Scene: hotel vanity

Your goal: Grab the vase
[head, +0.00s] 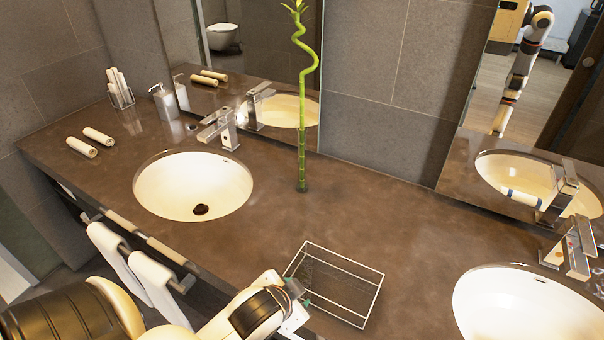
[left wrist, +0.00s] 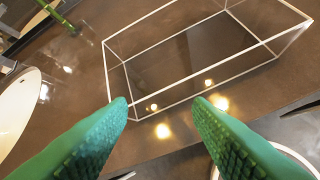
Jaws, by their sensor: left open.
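A tall green bamboo stem (head: 301,130) with a curled top stands upright on the counter in front of the mirror edge. A vase around its foot is not clearly visible; the base (head: 302,187) looks dark. Part of a green stem (left wrist: 60,15) shows at the upper left of the left wrist view. My left gripper (head: 301,291) is low in the head view, beside the left end of a clear box and well apart from the bamboo. In the left wrist view its green fingers (left wrist: 162,106) are apart with nothing held between them. My right gripper is not in view.
The clear box with white edges (head: 375,299) sits at the counter's front, also in the left wrist view (left wrist: 150,22). Sinks lie left (head: 170,185) and right (head: 500,305), with faucets behind. Rolled towels (head: 98,136) and a soap dispenser (head: 163,103) are at the back left. Counter around the bamboo is clear.

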